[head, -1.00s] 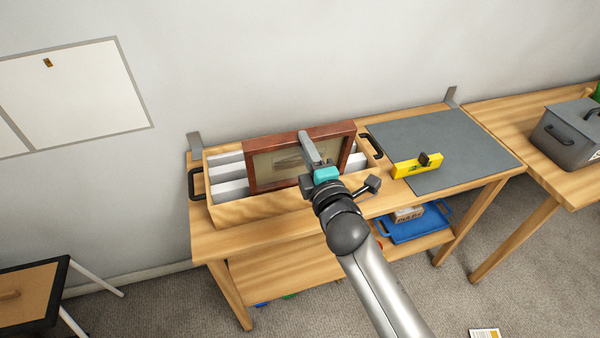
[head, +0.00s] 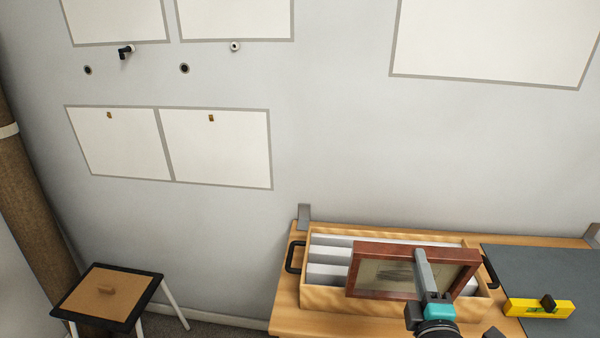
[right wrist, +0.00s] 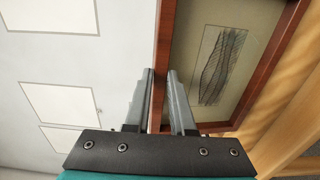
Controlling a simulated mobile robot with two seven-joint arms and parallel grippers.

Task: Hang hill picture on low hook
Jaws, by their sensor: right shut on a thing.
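The hill picture (head: 385,272), a reddish-brown frame around a beige mount with a dark sketch, is at the wooden crate (head: 322,298). Its lower edge shows in front of the crate's front wall, so it appears raised; the clearance cannot be told. My right gripper (head: 421,252) is shut on its top rail. In the right wrist view the fingers (right wrist: 161,75) straddle the frame (right wrist: 238,55). Two small brass hooks, left (head: 109,115) and right (head: 211,118), sit on the lower pair of white wall panels. My left gripper is not in view.
The crate with white dividers stands on a wooden bench (head: 285,312). A yellow level (head: 538,308) lies on a grey mat (head: 550,265) at right. A stool (head: 85,300) stands below the panels at left. Wall pegs (head: 125,52) stick out above them. The wall between is clear.

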